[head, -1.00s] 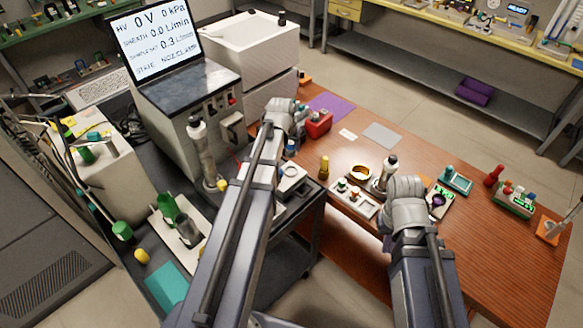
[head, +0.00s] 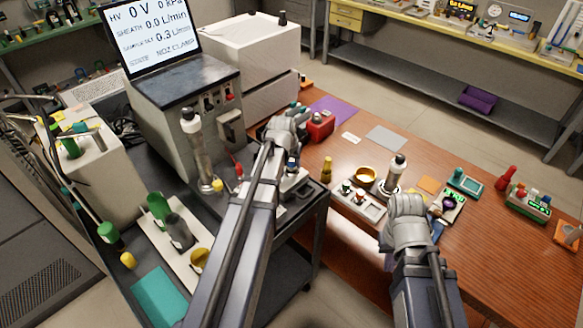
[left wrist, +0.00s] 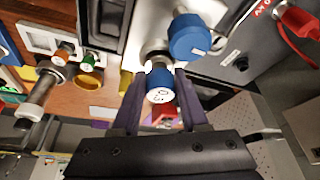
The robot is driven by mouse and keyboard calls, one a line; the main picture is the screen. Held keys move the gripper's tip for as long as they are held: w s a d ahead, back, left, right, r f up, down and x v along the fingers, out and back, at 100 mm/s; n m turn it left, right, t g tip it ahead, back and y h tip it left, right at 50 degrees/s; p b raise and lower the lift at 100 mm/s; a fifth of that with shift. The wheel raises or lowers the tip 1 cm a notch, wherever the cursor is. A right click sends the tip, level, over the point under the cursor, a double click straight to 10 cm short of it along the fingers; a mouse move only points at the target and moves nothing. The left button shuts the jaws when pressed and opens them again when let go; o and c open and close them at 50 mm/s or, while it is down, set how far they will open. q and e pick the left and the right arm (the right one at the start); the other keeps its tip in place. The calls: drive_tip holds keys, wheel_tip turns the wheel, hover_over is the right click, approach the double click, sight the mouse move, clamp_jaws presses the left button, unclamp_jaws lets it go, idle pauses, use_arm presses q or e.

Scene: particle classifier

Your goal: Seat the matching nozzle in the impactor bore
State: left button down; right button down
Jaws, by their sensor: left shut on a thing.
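My left gripper (left wrist: 160,97) is shut on a blue nozzle with a white marked end (left wrist: 160,85). The mark is too small to read surely. A silver round fitting shows just behind the nozzle in the left wrist view; I cannot tell whether they touch. No open bore is visible. A larger blue cylinder (left wrist: 189,38) stands beside it on the pale housing (left wrist: 235,68). In the head view my left gripper (head: 290,140) is over the cart's inner edge, its fingers mostly hidden. The nozzle tray (head: 374,208) holds small coloured-topped pieces. My right gripper (head: 390,240) is over the wooden table, fingers hidden.
A red box (head: 320,126) is beyond my left gripper. A tall metal column (head: 194,150) stands on the cart. The table's back middle is fairly clear.

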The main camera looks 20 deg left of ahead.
use_arm(q)
drive_tip(key=shift+r, duration=0.1)
drive_tip(key=shift+f, duration=0.25)
drive_tip(key=shift+c, duration=2.1)
unclamp_jaws()
drive_tip(key=shift+r, duration=0.1)
drive_tip(key=p+v, duration=1.1)
drive_tip(key=v, duration=0.1)
drive_tip(key=shift+s+d+r, duration=0.1)
